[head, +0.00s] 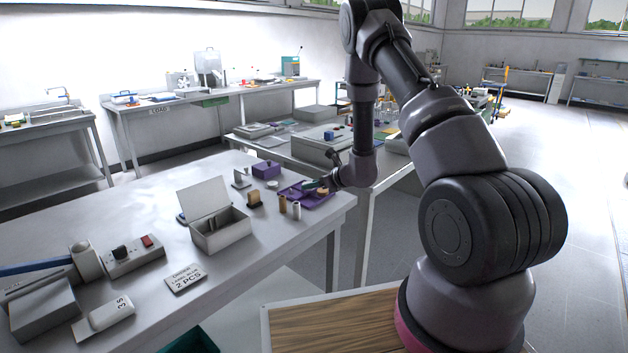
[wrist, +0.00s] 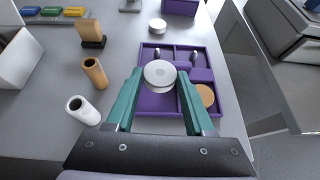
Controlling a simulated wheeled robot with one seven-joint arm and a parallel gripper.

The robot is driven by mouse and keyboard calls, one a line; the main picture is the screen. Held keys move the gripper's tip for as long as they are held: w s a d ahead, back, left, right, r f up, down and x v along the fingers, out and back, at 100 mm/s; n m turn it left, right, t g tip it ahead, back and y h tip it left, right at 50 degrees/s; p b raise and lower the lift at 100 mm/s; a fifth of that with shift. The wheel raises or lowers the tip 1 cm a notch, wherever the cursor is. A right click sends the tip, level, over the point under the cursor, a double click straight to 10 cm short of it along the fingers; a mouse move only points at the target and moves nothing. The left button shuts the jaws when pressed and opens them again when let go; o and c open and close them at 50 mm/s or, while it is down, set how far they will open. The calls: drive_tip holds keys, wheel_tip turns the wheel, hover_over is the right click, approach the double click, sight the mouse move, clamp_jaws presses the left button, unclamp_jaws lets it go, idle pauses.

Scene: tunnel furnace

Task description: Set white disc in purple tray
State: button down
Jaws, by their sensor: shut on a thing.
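My gripper (wrist: 160,78) has teal fingers and is shut on a white disc (wrist: 160,72). The disc is held level between the fingertips, over the middle and left part of the purple tray (wrist: 172,100). The tray is divided into compartments; a tan disc (wrist: 205,94) lies in the near right one. Small metallic pieces (wrist: 193,56) show in the far compartments. The near left compartment looks empty where it shows; the disc and fingers hide part of it. In the head view my gripper (head: 313,185) is over the purple tray (head: 316,202). Whether the disc touches the tray is unclear.
Another white disc (wrist: 158,25) sits on the table beyond the tray. A tan cylinder (wrist: 95,72) and a white cylinder (wrist: 82,109) stand left of the tray. A purple box (head: 266,170) is behind it. An open grey box (head: 222,236) stands further left.

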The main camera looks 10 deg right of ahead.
sight(313, 204)
drive_tip(key=shift+f, duration=1.85)
drive_tip(key=shift+s+f, duration=0.1)
drive_tip(key=shift+f, duration=0.5)
drive_tip(key=shift+c, duration=1)
unclamp_jaws()
drive_tip(key=shift+o, duration=0.4)
drive_tip(key=shift+o, duration=0.6)
drive_tip(key=shift+r, duration=3.65)
